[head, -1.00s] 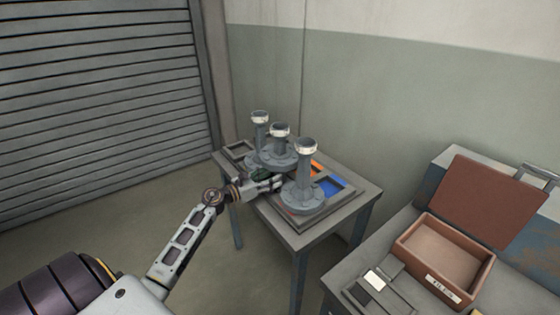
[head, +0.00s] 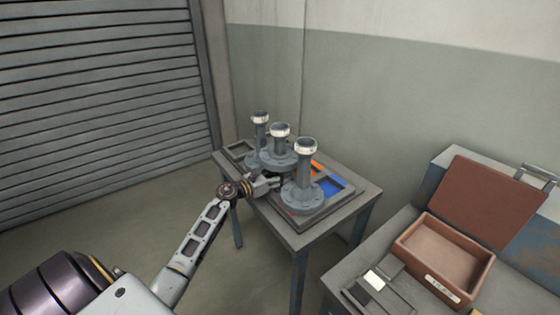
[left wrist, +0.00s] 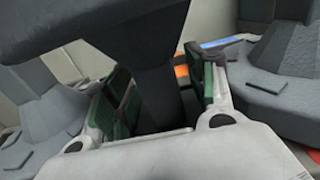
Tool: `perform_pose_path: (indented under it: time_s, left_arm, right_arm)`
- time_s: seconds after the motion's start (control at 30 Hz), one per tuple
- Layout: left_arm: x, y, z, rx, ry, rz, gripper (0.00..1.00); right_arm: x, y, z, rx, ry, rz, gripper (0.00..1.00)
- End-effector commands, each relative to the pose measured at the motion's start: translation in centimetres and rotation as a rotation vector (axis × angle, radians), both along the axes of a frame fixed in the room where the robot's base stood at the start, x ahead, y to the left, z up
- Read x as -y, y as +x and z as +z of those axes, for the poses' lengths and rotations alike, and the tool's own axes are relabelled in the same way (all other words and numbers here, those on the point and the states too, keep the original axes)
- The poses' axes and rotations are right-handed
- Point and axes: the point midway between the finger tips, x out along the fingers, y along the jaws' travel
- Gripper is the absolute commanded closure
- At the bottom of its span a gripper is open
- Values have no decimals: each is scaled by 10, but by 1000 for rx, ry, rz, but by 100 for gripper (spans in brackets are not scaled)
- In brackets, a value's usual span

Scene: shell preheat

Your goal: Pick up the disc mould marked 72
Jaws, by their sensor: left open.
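Three grey disc moulds, each with an upright post and a pale ringed top, stand on a table: the left one (head: 260,130), the middle one (head: 279,147) and the right one (head: 304,175). I cannot read the number 72 on any of them. My left gripper (head: 275,182) is low at the front of the middle mould, left of the right one. In the left wrist view its green-padded fingers (left wrist: 168,95) are apart, with a dark post (left wrist: 150,65) showing between them. Whether they touch it is unclear. My right gripper is not in view.
The moulds stand on a table (head: 349,203) with blue (head: 332,187) and orange (head: 316,167) patches beside them. An open brown box (head: 440,258) is on a bench at the right. A wall stands behind; a slatted shutter (head: 95,90) is at the left.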

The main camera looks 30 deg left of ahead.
Motion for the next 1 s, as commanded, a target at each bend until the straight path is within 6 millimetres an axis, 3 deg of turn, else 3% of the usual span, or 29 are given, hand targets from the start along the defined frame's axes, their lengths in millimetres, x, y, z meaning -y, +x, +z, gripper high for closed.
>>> perform_pose_path:
  time_s: [0.23, 0.67, 1.0]
  left_arm:
    - [0, 0, 0, 0, 0, 0, 45]
    - [0, 0, 0, 0, 0, 0, 100]
    - [0, 0, 2, 3, 0, 0, 100]
  right_arm:
    - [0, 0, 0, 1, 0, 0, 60]
    - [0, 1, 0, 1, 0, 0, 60]
    - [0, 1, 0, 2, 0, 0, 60]
